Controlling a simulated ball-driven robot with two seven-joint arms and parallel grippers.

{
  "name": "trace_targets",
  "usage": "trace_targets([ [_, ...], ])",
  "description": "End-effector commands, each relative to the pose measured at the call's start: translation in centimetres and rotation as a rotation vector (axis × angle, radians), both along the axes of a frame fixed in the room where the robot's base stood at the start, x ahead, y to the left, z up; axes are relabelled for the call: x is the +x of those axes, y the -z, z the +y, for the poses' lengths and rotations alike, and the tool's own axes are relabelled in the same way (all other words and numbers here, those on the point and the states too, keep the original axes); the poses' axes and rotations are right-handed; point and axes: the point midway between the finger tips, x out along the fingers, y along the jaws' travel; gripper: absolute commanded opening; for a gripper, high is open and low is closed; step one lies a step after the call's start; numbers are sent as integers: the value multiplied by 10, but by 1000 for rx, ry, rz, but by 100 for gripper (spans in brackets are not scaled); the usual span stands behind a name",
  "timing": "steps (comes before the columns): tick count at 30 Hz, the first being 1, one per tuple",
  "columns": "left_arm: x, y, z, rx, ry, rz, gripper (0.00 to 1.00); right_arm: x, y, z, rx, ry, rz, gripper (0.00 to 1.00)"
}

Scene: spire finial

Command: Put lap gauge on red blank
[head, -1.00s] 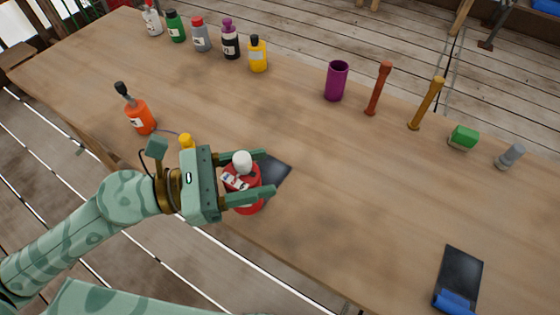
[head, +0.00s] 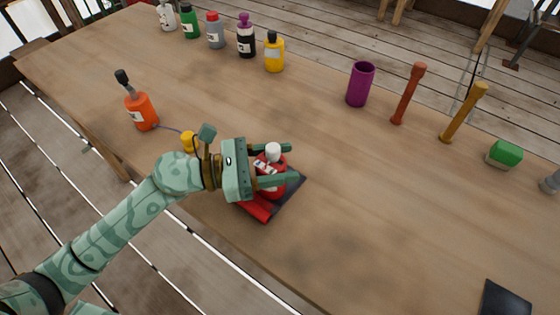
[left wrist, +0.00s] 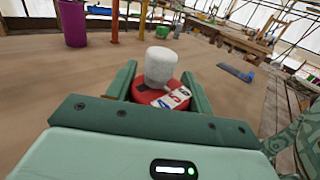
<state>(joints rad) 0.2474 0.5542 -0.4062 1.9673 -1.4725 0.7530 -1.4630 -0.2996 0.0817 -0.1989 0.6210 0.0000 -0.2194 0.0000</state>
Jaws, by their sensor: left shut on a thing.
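My left gripper (head: 293,161) is shut on a red, round-bodied thing with a white knob and a printed label (head: 265,167), which I take to be the lap gauge. It stands upright between the fingers, and the left wrist view shows its white top (left wrist: 160,65). Under it lies a flat dark plate with a red bar along its near edge (head: 288,202), which I take to be the red blank. The held thing is over the plate; I cannot tell whether it touches. The fingers hide part of both. My right gripper is not in view.
An orange bottle (head: 141,111) with a cord to a yellow piece (head: 188,141) is left of my gripper. Several bottles line the far edge. A purple cup (head: 360,84), two upright posts, a green block (head: 504,154) and another dark plate (head: 503,300) are to the right. The middle table is clear.

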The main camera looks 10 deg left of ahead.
Motion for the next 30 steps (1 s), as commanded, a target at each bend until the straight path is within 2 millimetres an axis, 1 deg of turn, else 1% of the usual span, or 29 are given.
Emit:
trace_targets([
  [4,0,-2,0,0,0,-2,26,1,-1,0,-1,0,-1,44],
  [8,0,3,0,0,0,-1,26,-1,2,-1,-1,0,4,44],
  [9,0,2,0,0,0,-1,57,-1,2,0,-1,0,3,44],
  [11,0,1,0,1,0,-2,74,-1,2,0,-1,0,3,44],
  [19,0,1,0,1,0,-2,74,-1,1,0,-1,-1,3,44],
  [22,-1,-5,1,1,0,-3,74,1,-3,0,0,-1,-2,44],
  [26,-10,0,22,4,-1,4,74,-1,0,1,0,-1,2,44],
  [30,-23,0,54,5,-1,4,74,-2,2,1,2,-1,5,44],
])
